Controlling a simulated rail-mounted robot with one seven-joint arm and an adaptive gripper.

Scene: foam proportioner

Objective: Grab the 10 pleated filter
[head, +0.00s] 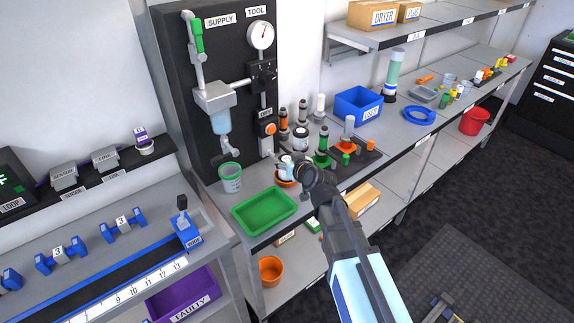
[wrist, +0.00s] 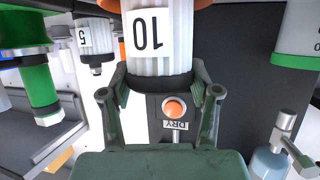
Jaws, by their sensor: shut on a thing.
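The 10 pleated filter (wrist: 160,62) is a white ribbed cylinder with a "10" label, seen upside down in the wrist view. My gripper (wrist: 160,82) is shut on it, with one finger on each side of its body. In the head view the filter (head: 286,163) shows as a small pale cylinder beside my gripper (head: 297,170), above the bench. An orange part shows at its lower end; whether it is a cap or a dish I cannot tell. The filter's far side is hidden.
A green tray (head: 264,211) and a grey-green cup (head: 230,177) stand left of my gripper. Several other filters stand behind and right, including one labelled 5 (wrist: 92,38). The black panel with an orange DRY button (wrist: 174,108) is close behind. A blue bin (head: 358,104) stands farther right.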

